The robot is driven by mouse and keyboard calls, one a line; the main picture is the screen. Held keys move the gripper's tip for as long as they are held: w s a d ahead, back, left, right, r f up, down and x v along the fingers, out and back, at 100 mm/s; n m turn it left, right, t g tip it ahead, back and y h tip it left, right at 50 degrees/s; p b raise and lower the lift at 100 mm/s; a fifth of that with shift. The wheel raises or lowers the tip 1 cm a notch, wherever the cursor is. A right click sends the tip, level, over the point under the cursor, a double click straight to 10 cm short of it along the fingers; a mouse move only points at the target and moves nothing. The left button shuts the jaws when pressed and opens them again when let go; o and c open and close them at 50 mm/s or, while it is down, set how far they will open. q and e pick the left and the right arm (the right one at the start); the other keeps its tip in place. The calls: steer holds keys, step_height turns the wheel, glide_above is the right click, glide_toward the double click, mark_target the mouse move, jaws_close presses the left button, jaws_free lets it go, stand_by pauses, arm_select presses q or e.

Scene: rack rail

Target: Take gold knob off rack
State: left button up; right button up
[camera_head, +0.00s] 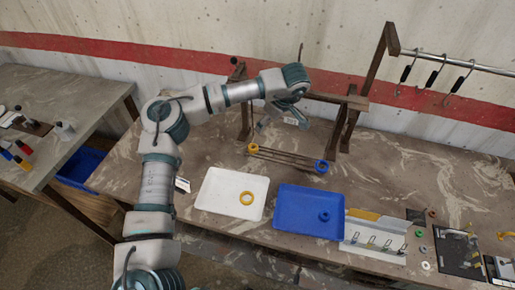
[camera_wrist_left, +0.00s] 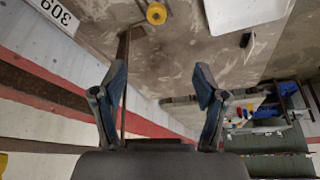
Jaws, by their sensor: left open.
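A gold knob (camera_head: 253,148) sits at the left end of the low rail of the wooden rack (camera_head: 285,157). A blue knob (camera_head: 322,166) sits at the rail's right end. In the left wrist view the gold knob (camera_wrist_left: 156,13) is near the top edge, beside a dark bar. My left gripper (camera_head: 288,115) is over the rack, above and behind the rail. My right gripper is not in view.
A white tray (camera_head: 215,207) with a gold ring (camera_head: 246,198) stands in front of the rack. A blue tray (camera_head: 290,222) with a blue ring (camera_head: 324,216) is beside it. A hook rail (camera_head: 455,63) stands at the right. The table left of the rack is mostly clear.

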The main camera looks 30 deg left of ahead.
arm_select(q)
step_height(320, 180, down, 3)
steer(key=w+b, duration=0.1)
steer(key=w, duration=0.1)
glide_toward(253, 147)
steer(key=x, duration=0.3)
steer(key=shift+d+b, duration=0.15)
steer(key=shift+b, duration=0.25)
steer(key=shift+a+f, duration=0.25)
steer(key=shift+f, duration=0.25)
steer(key=x, duration=0.3)
steer(key=shift+a+f, duration=0.2)
steer(key=shift+f, duration=0.15)
steer(key=shift+a+f, duration=0.1)
steer(key=shift+f, duration=0.2)
steer(key=c, duration=1.3)
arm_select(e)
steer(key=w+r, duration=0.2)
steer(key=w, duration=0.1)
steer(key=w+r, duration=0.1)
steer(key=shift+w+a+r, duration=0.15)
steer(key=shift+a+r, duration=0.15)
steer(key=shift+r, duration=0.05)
arm_select(q)
steer(key=shift+o, duration=0.2)
